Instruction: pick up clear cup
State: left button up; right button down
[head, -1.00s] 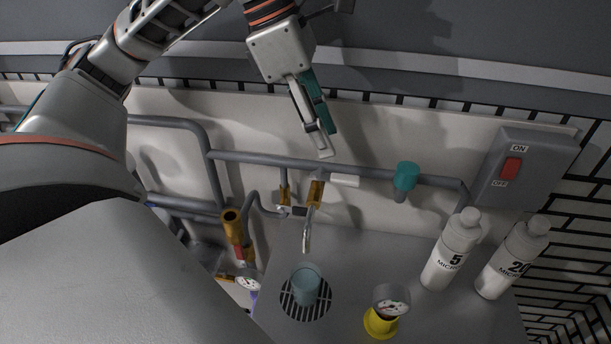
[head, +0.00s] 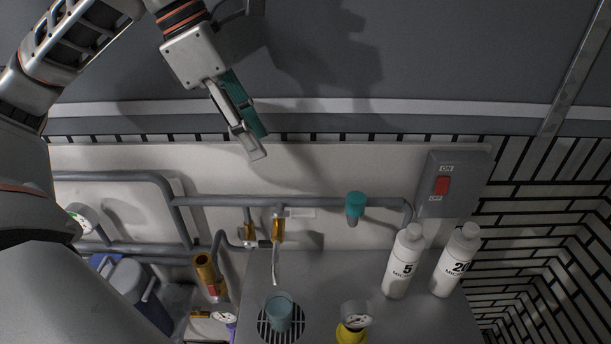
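A clear, bluish cup (head: 279,312) stands upright on the round black drain grate (head: 264,325) set in the grey counter. A thin metal spout (head: 275,262) hangs from the pipe just above and behind it. My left gripper (head: 256,146) is high in front of the back wall, well above the cup and apart from it. It points down and holds nothing that I can see. It shows nearly edge-on, so the gap between its fingers cannot be judged. My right gripper is not in view.
A yellow-based gauge (head: 355,318) stands right of the cup. Grey pipes (head: 310,202) with a teal knob (head: 355,204) run along the wall. A red switch (head: 441,186) is at right.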

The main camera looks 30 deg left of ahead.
aim_at(277, 304)
jog(key=k, duration=1)
